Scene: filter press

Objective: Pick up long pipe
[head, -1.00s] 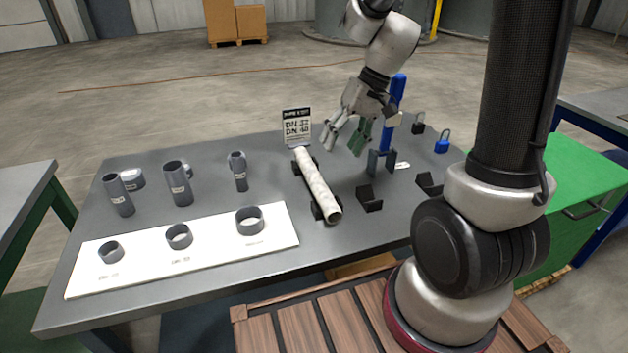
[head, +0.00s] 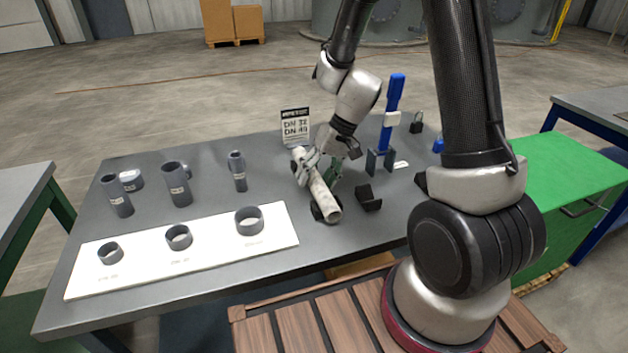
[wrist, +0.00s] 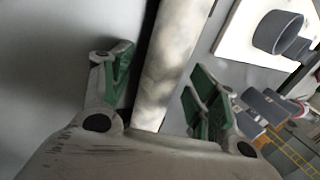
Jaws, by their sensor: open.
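The long pipe (head: 325,200) is a whitish, mottled tube lying across dark cradles on the grey table, pointing toward the table's front edge. My gripper (head: 319,172) is open and down at the pipe's middle, with its fingers on either side of it. In the wrist view the pipe (wrist: 172,65) runs between the green-padded fingers of my gripper (wrist: 158,95), with gaps between the pads and the pipe. The far part of the pipe is partly hidden by my gripper in the head view.
A white board (head: 190,256) with several grey rings lies at the front left of the table (head: 225,290). Several grey pipe fittings (head: 177,184) stand behind it. A sign (head: 295,125) stands behind the pipe. A blue upright tool (head: 392,110) and an empty black cradle (head: 368,199) are to the right.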

